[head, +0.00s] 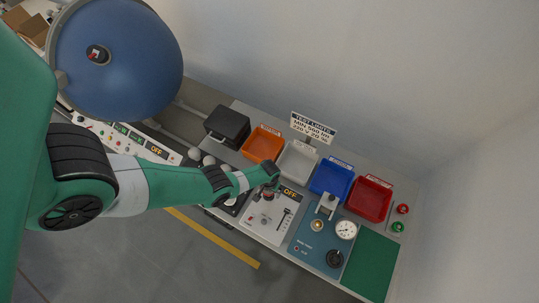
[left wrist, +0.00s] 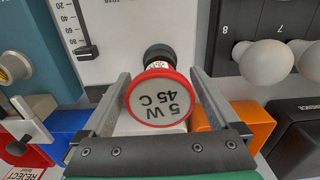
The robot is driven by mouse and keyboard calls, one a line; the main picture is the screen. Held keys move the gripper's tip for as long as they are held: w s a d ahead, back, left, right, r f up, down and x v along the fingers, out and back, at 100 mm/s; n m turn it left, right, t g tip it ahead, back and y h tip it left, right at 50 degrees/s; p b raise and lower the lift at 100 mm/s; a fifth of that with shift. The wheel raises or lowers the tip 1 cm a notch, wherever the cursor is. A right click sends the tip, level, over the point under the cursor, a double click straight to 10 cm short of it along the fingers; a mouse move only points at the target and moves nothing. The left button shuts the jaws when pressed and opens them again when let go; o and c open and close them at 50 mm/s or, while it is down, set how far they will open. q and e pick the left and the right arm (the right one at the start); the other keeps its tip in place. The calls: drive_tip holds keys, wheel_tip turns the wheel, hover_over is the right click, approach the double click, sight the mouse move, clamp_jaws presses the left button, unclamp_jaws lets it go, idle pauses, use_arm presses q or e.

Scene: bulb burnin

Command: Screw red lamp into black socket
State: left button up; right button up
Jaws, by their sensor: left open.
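The red lamp (left wrist: 183,97) has a red rim and a pale face marked "5 W 45 C". It stands at the black socket (left wrist: 159,52) on the white panel (left wrist: 112,40). The lamp hides part of the socket, so I cannot tell how deep it sits. My left gripper (left wrist: 160,74) is open, with one finger on each side of the lamp and small gaps showing. In the head view my left gripper (head: 268,188) is over the panel (head: 262,228), and it mostly hides the lamp. My right gripper is not in view.
Behind the panel stand orange (head: 263,143), grey (head: 297,160), blue (head: 332,180) and red (head: 370,199) bins. A teal gauge panel (head: 318,248) and a bare green mat (head: 370,264) lie to the right. White bulbs (left wrist: 266,64) sit in a numbered black rack beside the lamp.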

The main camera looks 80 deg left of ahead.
use_arm(q)
drive_tip(key=n, duration=0.6)
drive_tip(key=shift+s+n, duration=0.1)
drive_tip(key=shift+n, duration=0.2)
drive_tip(key=n, duration=0.6)
drive_tip(key=shift+s+a+n, duration=0.1)
drive_tip(key=shift+a+n, duration=0.05)
drive_tip(key=shift+n, duration=0.25)
